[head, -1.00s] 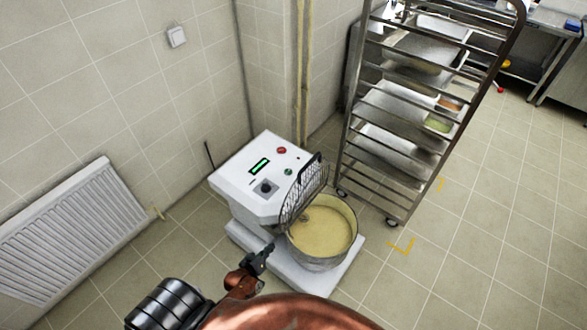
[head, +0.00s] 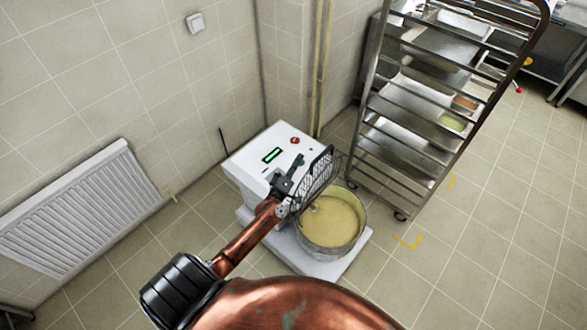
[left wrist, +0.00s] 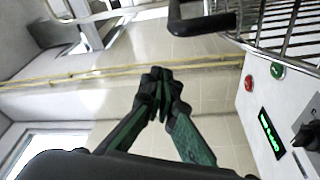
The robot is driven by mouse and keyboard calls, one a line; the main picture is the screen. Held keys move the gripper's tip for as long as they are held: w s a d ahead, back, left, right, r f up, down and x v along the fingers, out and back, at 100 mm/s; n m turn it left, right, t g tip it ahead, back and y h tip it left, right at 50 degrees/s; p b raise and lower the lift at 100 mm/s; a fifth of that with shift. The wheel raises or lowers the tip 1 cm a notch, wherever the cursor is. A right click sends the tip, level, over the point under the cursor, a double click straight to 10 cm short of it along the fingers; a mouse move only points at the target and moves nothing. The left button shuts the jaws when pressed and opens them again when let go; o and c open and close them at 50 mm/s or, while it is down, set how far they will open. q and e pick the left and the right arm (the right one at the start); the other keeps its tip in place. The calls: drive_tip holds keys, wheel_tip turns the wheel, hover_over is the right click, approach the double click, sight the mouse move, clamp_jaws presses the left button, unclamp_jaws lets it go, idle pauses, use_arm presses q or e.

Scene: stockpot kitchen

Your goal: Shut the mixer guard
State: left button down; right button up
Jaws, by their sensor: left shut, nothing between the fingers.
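The mixer (head: 245,160) is a white machine with a green display and a steel bowl (head: 358,240) of pale dough or batter. Its wire guard (head: 319,172) stands raised and tilted up at the bowl's rear left side. My left gripper (head: 298,162) is shut and empty, over the mixer top just left of the guard; I cannot tell if they touch. In the left wrist view, the closed fingertips (left wrist: 160,78) are at the middle, with the guard's wires (left wrist: 290,38) and a black bar (left wrist: 202,22) at upper right. My right gripper is not in view.
A tall steel rack (head: 425,110) with trays stands close behind and right of the mixer. A white radiator (head: 75,205) is on the wall at left. Pipes (head: 320,70) run up the wall corner behind the mixer. Tiled floor (head: 480,260) at right is free.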

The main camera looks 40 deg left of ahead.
sight(307, 174)
use_arm(q)
drive_tip(key=shift+w+d+f, duration=0.25)
drive_tip(key=shift+w+d, duration=0.05)
drive_tip(key=shift+d, duration=0.25)
drive_tip(key=shift+w+d+f, duration=0.25)
drive_tip(key=shift+w+d, duration=0.05)
drive_tip(key=shift+d, duration=0.2)
drive_tip(key=shift+w+d+f, duration=0.25)
drive_tip(key=shift+w+d, duration=0.05)
drive_tip(key=shift+d, duration=0.25)
drive_tip(key=shift+d, duration=0.1)
